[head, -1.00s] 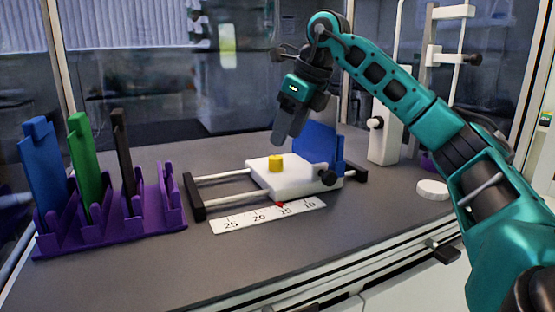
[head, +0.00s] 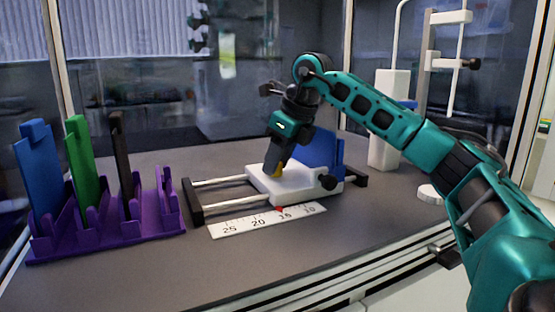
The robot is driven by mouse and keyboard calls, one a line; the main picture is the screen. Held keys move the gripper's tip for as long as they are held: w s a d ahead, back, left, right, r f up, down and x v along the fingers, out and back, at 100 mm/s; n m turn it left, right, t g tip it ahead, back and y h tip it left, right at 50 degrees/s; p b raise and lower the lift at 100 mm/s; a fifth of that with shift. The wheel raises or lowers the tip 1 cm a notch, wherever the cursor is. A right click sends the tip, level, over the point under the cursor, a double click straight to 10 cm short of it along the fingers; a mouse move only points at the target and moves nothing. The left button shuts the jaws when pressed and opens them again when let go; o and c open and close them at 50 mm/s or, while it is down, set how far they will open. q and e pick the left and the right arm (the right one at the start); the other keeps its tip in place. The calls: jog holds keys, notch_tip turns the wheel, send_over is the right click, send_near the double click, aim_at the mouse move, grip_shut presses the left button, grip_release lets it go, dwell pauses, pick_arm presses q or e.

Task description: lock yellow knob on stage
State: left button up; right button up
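The yellow knob (head: 279,172) stands on top of the stage and is partly hidden by my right gripper (head: 272,169). My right gripper points down from above, with its fingertips at the knob. I cannot tell whether the fingers are closed on the knob or only beside it. My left gripper is not in view.
A white ruler (head: 267,219) with a red pointer lies in front of the stage. A purple rack (head: 110,238) holding blue, green and black pieces stands at left. A blue upright plate (head: 322,150) stands behind the stage. A white round disc (head: 430,193) lies at right.

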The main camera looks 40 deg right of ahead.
jog(key=c, duration=0.6)
